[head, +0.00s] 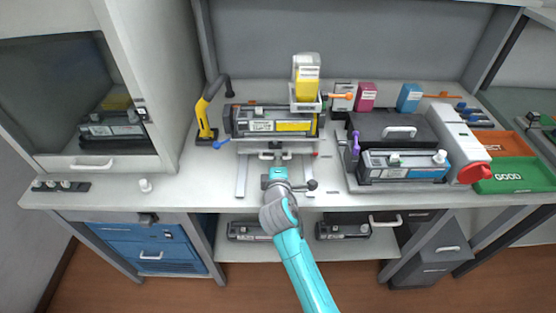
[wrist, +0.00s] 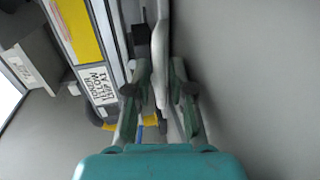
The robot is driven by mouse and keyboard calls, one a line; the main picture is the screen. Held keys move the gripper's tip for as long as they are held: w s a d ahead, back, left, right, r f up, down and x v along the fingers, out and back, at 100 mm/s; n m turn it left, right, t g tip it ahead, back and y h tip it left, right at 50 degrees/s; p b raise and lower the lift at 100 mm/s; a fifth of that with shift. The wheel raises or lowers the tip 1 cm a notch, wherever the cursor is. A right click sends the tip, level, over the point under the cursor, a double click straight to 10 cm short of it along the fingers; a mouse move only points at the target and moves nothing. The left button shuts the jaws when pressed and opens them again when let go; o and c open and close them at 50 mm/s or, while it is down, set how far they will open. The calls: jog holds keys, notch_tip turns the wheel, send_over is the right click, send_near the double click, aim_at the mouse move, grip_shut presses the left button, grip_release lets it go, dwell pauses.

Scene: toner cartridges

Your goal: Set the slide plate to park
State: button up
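The slide plate carries a black toner cartridge with a yellow label (head: 275,125). It stands at the back end of two pale rails (head: 242,177) that run toward the bench's front edge. A pale handle (head: 267,155) is on its front side. In the wrist view a pale handle bar (wrist: 159,55) stands between the two fingers of my gripper (wrist: 160,92), with a gap visible on each side. My gripper (head: 278,172) is open, in front of the plate and between the rails. The cartridge's yellow label also shows in the wrist view (wrist: 80,28). Any park marking is too small to read.
A yellow toner bottle (head: 306,75) stands above the cartridge. A lever with a dark knob (head: 312,184) is just right of my gripper. A second station with a blue-label cartridge (head: 403,165) stands right, beside green (head: 512,177) and orange bins.

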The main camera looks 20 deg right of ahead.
jog(key=shift+w, duration=0.15)
jog(key=shift+c, duration=0.2)
grip_shut()
jog(key=f+v, duration=0.1)
jog(key=v, duration=0.3)
jog(key=f+v, duration=0.1)
jog(key=v, duration=0.4)
jog(key=f+v, duration=0.1)
jog(key=v, duration=0.4)
jog(key=shift+s+a+f, duration=0.1)
jog(key=shift+s+f, duration=0.05)
jog(key=shift+s, duration=0.2)
jog(key=shift+o, duration=0.2)
grip_release()
jog(key=shift+s, duration=0.1)
